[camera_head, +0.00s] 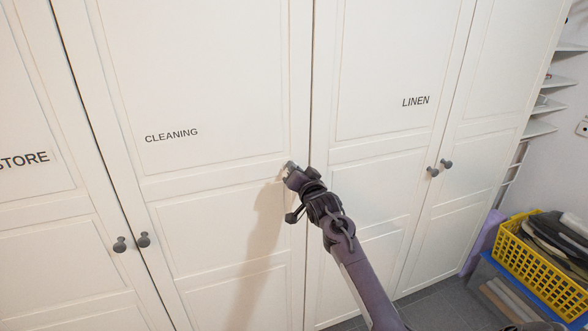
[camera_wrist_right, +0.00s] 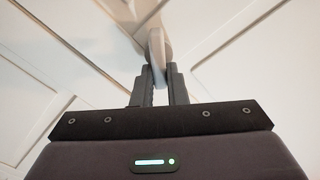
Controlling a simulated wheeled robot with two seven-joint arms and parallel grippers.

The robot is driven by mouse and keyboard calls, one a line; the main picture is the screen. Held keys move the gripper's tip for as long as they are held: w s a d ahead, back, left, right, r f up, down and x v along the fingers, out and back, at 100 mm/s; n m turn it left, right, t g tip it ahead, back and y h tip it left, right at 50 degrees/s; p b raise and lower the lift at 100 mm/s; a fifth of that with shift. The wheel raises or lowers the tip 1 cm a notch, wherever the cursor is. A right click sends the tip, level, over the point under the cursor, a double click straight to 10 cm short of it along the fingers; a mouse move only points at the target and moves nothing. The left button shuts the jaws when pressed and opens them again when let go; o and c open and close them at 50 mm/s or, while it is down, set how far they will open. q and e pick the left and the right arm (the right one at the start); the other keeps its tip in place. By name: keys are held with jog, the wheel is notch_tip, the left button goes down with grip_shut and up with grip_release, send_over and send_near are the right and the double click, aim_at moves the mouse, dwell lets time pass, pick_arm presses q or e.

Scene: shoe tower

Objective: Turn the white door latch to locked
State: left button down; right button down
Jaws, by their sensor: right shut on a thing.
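The white door latch (camera_wrist_right: 157,45) shows in the right wrist view as a pale lever on a rounded base, near the seam between two white cabinet doors. My right gripper (camera_wrist_right: 160,78) is shut on the lever, with one dark finger on each side of it. In the head view, my right gripper (camera_head: 290,172) reaches the right edge of the door marked CLEANING (camera_head: 172,135). It largely hides the latch there. I cannot tell the latch's exact angle. My left gripper is in neither view.
A door marked LINEN (camera_head: 415,101) stands right of the seam. Dark round knobs sit at the far left (camera_head: 143,240) and right (camera_head: 446,163). A yellow basket (camera_head: 540,272) with dark items stands at the lower right, below wall shelves (camera_head: 560,82).

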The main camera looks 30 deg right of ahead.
jog(key=m, duration=0.7)
jog(key=f+m+p, duration=0.1)
jog(key=m, duration=0.2)
jog(key=shift+d+f, duration=0.1)
jog(key=shift+d, duration=0.15)
jog(key=shift+m, duration=0.4)
jog(key=c, duration=1.4)
grip_release()
jog(key=shift+c, duration=0.2)
jog(key=shift+s, duration=0.15)
jog(key=b+v, duration=0.2)
jog(key=v, duration=0.5)
jog(key=shift+s, duration=0.3)
